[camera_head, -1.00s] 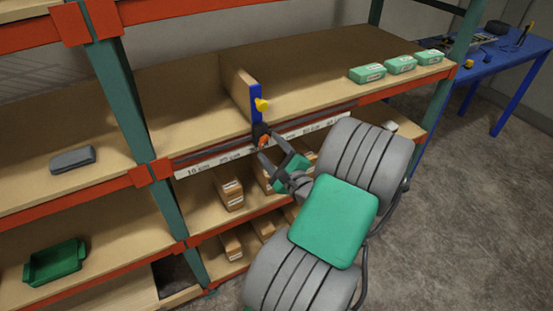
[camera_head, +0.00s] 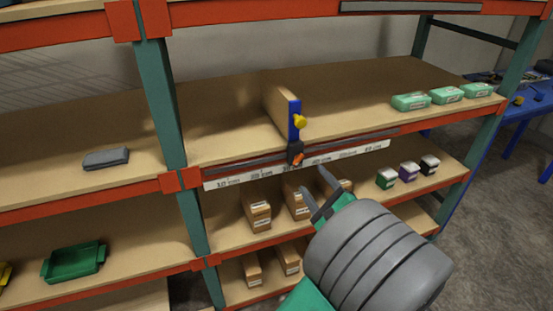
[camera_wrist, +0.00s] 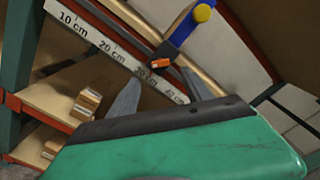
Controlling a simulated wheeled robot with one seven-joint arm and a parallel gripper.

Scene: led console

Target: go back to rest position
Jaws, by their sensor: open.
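A wooden divider with a blue front edge (camera_head: 293,115) and a yellow knob (camera_head: 300,121) stands upright on the upper shelf. A black and orange piece (camera_head: 296,154) sits on the rail below it; it also shows in the wrist view (camera_wrist: 161,64). My arm covers part of the lower shelves.
Green boxes (camera_head: 446,96) stand at the upper shelf's right. Small cartons (camera_head: 257,210) and small coloured boxes (camera_head: 409,170) are on the shelf below. A grey case (camera_head: 106,159) and a green bin (camera_head: 74,262) are at left. Open floor (camera_head: 485,245) lies at right.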

